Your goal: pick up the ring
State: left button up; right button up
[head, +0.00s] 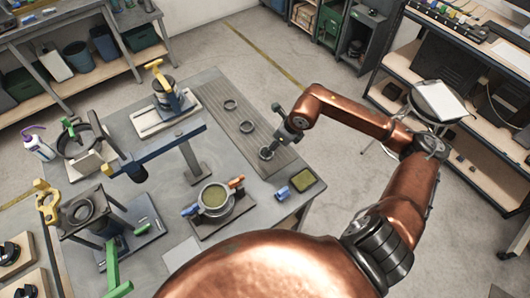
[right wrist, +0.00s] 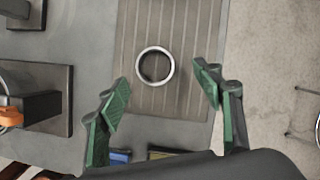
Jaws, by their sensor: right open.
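Three small dark rings lie in a row on a grooved grey mat (head: 226,122) on the workbench: a far ring (head: 230,99), a middle ring (head: 246,131) and a near ring (head: 262,157). My right gripper (head: 274,145) is over the near ring and partly covers it in the head view. In the right wrist view one metal ring (right wrist: 139,66) lies flat on the grooved mat (right wrist: 190,30). The green fingers of my right gripper (right wrist: 162,80) are open and empty, one on each side of that ring in the picture. My left gripper is not in view.
A round pot (head: 215,197) with orange and blue handles stands left of the near ring. A blue lever frame (head: 165,150) rises over the bench. A small blue block (head: 282,192) and a green-topped box (head: 302,180) sit near the bench's right edge.

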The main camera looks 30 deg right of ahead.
jog(key=x, duration=0.4)
jog(key=shift+s+a+f, duration=0.15)
jog(key=shift+a+f, duration=0.1)
jog(key=shift+a, duration=0.15)
jog(key=shift+w+f, duration=0.25)
jog(key=shift+f, duration=0.3)
jog(key=shift+a, duration=0.1)
jog(key=shift+c, duration=0.3)
jog(key=c, duration=1.2)
jog(key=shift+c, duration=0.2)
